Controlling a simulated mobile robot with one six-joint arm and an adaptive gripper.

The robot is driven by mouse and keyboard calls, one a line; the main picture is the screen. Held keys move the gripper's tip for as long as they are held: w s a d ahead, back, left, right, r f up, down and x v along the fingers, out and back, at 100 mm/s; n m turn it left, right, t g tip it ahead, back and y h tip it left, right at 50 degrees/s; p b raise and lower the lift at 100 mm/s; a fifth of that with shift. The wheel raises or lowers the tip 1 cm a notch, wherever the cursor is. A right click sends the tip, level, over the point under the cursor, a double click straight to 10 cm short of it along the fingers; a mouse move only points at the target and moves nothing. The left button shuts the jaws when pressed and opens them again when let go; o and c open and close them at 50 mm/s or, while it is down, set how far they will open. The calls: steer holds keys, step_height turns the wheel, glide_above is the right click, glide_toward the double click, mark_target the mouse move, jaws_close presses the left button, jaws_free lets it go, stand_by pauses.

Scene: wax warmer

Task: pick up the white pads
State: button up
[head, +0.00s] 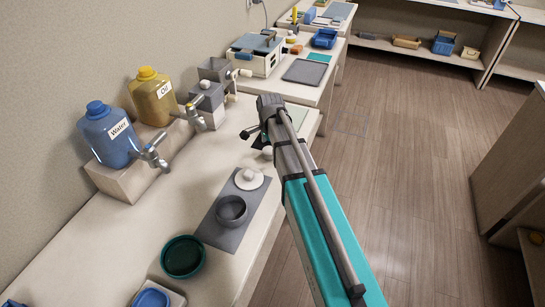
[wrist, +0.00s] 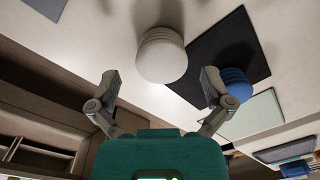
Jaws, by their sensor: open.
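The white pads (wrist: 161,55) show in the wrist view as a round, ribbed stack on the pale counter. My gripper (wrist: 158,88) is open, with one finger on each side of the picture and the stack between and just beyond the fingertips. I see no contact between fingers and pads. In the head view my gripper (head: 257,134) is over the far end of the near counter, partly hidden by my arm.
A blue ribbed stack (wrist: 236,84) stands on a dark mat (wrist: 222,46) close to the right finger. A pale green mat (wrist: 256,115) lies beside it. The head view shows a water jug (head: 108,138), an oil jug (head: 153,98) and a grey pot (head: 231,210) nearer on the counter.

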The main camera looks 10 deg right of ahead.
steer(key=shift+f+b, duration=0.8)
steer(key=shift+f, duration=0.3)
steer(key=c, duration=0.9)
